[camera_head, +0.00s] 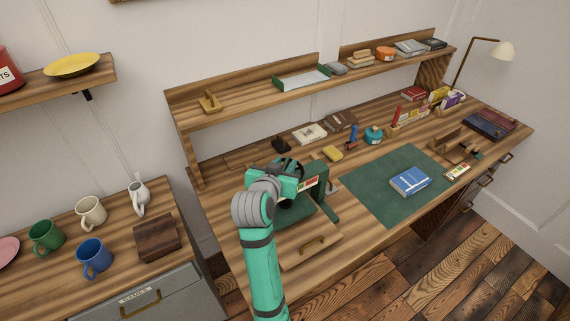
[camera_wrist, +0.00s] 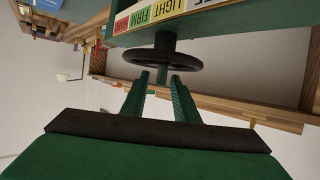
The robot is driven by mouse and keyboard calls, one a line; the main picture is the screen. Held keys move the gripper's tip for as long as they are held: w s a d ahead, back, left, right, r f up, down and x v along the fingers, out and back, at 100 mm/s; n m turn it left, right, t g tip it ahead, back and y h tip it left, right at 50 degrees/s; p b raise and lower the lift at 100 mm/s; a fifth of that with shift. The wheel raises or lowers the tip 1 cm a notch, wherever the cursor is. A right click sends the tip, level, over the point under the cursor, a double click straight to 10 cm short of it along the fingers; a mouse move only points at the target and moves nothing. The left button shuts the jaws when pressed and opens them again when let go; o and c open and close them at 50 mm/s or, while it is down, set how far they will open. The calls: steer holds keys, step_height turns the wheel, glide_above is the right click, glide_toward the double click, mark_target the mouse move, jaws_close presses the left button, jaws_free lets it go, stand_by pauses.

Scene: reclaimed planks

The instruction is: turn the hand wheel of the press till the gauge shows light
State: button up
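The green press (camera_head: 318,197) stands on the desk, left of the green mat, partly hidden behind my arm in the head view. Its gauge (camera_wrist: 163,13) carries a strip with red, yellow and green fields; LIGHT and FIRM can be read in the wrist view. No pointer on it can be made out. The black hand wheel (camera_wrist: 163,60) sits on a short stem beside the gauge in the wrist view. My gripper (camera_wrist: 160,76) has its two green fingers apart, with a clear gap between them. The fingertips are at the wheel's rim; whether they touch it cannot be told.
A blue book (camera_head: 410,181) lies on the green mat (camera_head: 365,186). A yellow block (camera_head: 333,153) and a teal pot (camera_head: 374,135) stand behind the press. A shelf (camera_head: 240,97) runs above the desk's back. Mugs stand on the left cabinet (camera_head: 120,225).

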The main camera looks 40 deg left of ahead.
steer(key=v, duration=1)
stand_by(0.7)
steer(key=w+d+r+m+g+h, duration=0.2)
steer(key=w+d+r+h, duration=0.3)
steer(key=w+r, duration=0.65)
steer(key=s+a+f+n+g+y, duration=0.2)
steer(key=s+a+f+g, duration=0.2)
steer(key=s+a+g, duration=0.25)
steer(key=x, duration=1.1)
steer(key=shift+s+f, duration=0.1)
jaws_close()
